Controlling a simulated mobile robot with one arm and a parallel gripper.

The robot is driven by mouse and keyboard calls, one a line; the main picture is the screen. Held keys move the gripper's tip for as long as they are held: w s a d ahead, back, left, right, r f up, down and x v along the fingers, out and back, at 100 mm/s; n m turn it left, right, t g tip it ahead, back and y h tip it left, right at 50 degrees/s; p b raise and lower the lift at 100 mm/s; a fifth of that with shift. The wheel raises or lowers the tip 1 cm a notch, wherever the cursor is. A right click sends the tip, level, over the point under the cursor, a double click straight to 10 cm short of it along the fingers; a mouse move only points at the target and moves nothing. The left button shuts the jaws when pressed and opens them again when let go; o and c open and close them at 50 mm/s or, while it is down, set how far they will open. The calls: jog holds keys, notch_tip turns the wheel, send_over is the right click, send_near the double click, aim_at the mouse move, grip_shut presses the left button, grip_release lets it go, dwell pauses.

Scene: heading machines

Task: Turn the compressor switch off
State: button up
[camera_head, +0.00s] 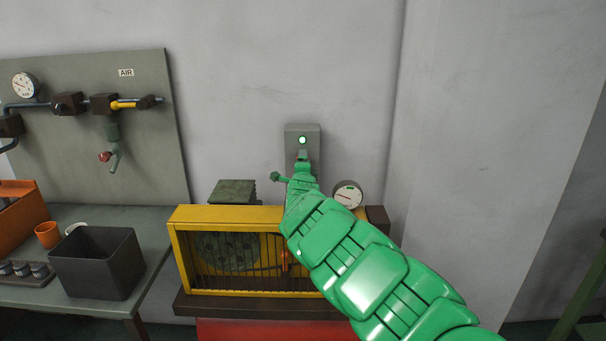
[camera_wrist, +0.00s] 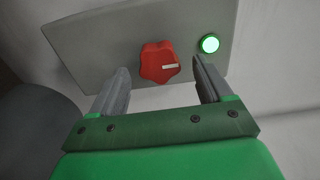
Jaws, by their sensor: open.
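The compressor switch is a red rotary knob (camera_wrist: 160,63) with a pale pointer mark, on a grey switch box (camera_wrist: 95,45) fixed to the wall. A green lamp (camera_wrist: 209,43) beside the knob is lit. In the head view the box (camera_head: 312,135) stands above the compressor, its lamp (camera_head: 302,140) glowing; my arm hides the knob there. My gripper (camera_wrist: 160,82) is open, with one finger on each side of the knob in the wrist view. Whether a finger touches the knob I cannot tell.
The yellow caged compressor (camera_head: 225,212) with a gauge (camera_head: 348,194) is below the box. An air panel (camera_head: 90,150) is on the left wall, above a bench with a dark bin (camera_head: 97,262) and an orange cup (camera_head: 47,234). The wall right of my arm is bare.

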jog(key=shift+s+f, duration=0.1)
jog(key=shift+s, duration=2.85)
